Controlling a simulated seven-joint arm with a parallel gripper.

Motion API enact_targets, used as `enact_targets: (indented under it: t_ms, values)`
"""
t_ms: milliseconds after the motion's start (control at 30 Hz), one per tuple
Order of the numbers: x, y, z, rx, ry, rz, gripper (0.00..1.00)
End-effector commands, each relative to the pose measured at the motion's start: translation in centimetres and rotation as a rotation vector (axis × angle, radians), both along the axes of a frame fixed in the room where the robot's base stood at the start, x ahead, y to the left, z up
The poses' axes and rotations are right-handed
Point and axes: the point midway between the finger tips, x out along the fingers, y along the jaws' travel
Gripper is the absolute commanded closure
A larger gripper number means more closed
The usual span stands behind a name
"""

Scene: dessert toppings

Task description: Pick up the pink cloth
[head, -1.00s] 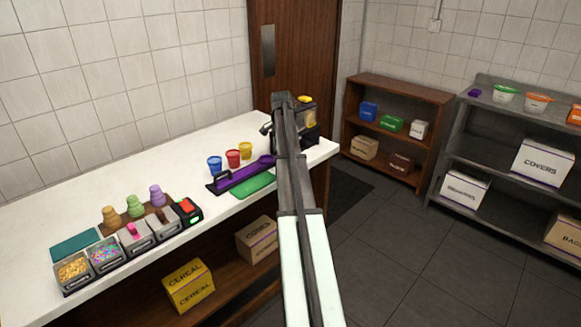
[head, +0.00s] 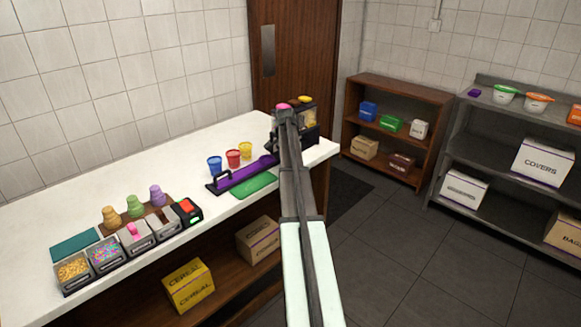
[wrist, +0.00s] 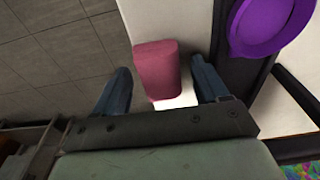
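The pink cloth (wrist: 157,70) shows in the wrist view as a dusky pink block-like shape at the edge of the white counter. My gripper (wrist: 161,82) is open, with one dark blue finger on each side of the cloth. Gaps show between the fingers and the cloth, so it does not look gripped. How far the fingertips are above it I cannot tell. In the head view my arm hides the gripper and the cloth.
A round purple piece (wrist: 268,22) on a dark base lies right of the right finger. The head view shows a purple tray (head: 240,175), a green mat (head: 253,186), coloured cups (head: 233,158) and a dispenser (head: 306,118) nearby. A pink rounded top (head: 284,106) shows beyond my arm.

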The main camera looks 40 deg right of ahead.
Motion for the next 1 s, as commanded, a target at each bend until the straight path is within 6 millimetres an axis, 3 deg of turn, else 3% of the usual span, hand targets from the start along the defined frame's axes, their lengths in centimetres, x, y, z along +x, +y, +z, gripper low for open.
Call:
enact_targets:
  t_ms: [67, 500, 833, 1000]
  values:
    - [0.0, 0.0, 0.0, 0.0, 0.0, 0.0, 0.35]
    - [0.0, 0.0, 0.0, 0.0, 0.0, 0.0, 0.77]
    - [0.0, 0.0, 0.4, 0.0, 0.0, 0.0, 0.78]
    - [0.0, 0.0, 2.5, -0.001, -0.001, 0.0, 0.78]
